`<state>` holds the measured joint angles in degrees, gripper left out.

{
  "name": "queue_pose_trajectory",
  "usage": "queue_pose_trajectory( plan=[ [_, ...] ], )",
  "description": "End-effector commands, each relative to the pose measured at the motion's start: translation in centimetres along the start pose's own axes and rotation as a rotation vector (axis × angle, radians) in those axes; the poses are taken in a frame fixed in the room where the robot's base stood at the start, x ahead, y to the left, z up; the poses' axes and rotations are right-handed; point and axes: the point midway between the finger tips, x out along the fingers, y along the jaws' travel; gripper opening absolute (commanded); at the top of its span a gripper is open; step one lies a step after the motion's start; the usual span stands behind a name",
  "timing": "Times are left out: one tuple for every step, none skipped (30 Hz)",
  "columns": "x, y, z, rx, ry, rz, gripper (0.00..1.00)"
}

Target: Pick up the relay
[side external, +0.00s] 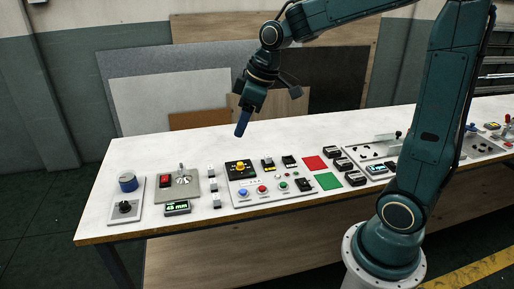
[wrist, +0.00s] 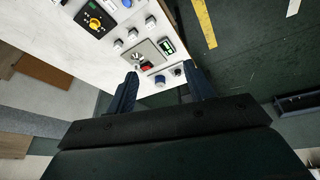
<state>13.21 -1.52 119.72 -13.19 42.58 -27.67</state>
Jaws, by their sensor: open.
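My gripper (side external: 241,124) is open and empty, hanging above the back part of the white bench. In the wrist view its two dark blue fingers (wrist: 162,80) are spread apart with nothing between them at finger height. No part is labelled readably as a relay, so I cannot tell which one it is. Such small blocks also show in the wrist view (wrist: 132,34). My gripper touches none of them.
A toggle-switch plate (side external: 187,187), a display (side external: 177,208), and a blue round part (side external: 128,183) stand left. The bench's back left is clear.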

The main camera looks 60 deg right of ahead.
Motion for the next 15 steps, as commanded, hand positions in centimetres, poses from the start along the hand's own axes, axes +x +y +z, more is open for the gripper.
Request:
queue_pose_trajectory(
  plan=[
    [1.0, 0.9, -0.4, -0.014, -0.007, -0.011, 0.53],
    [1.6, 1.3, -0.6, -0.026, -0.008, -0.018, 0.53],
    [2.2, 1.9, -0.9, -0.040, -0.008, -0.025, 0.53],
    [2.8, 2.4, -1.1, -0.051, -0.009, -0.031, 0.53],
    [3.4, 2.8, -1.3, -0.062, -0.009, -0.037, 0.53],
    [4.1, 3.4, -1.6, -0.077, -0.010, -0.045, 0.53],
    [4.7, 3.8, -1.7, -0.087, -0.009, -0.051, 0.53],
    [5.2, 4.3, -1.9, -0.098, -0.010, -0.057, 0.53],
    [6.0, 4.9, -2.0, -0.112, -0.009, -0.065, 0.53],
    [6.7, 5.3, -2.1, -0.123, -0.008, -0.072, 0.53],
    [7.3, 5.8, -2.2, -0.133, -0.007, -0.078, 0.53],
    [8.1, 6.4, -2.3, -0.146, -0.005, -0.086, 0.53],
    [8.8, 6.8, -2.4, -0.157, -0.005, -0.093, 0.53],
    [9.4, 7.2, -2.4, -0.166, -0.003, -0.099, 0.53],
    [10.3, 7.8, -2.4, -0.180, -0.001, -0.108, 0.53]
  ],
)
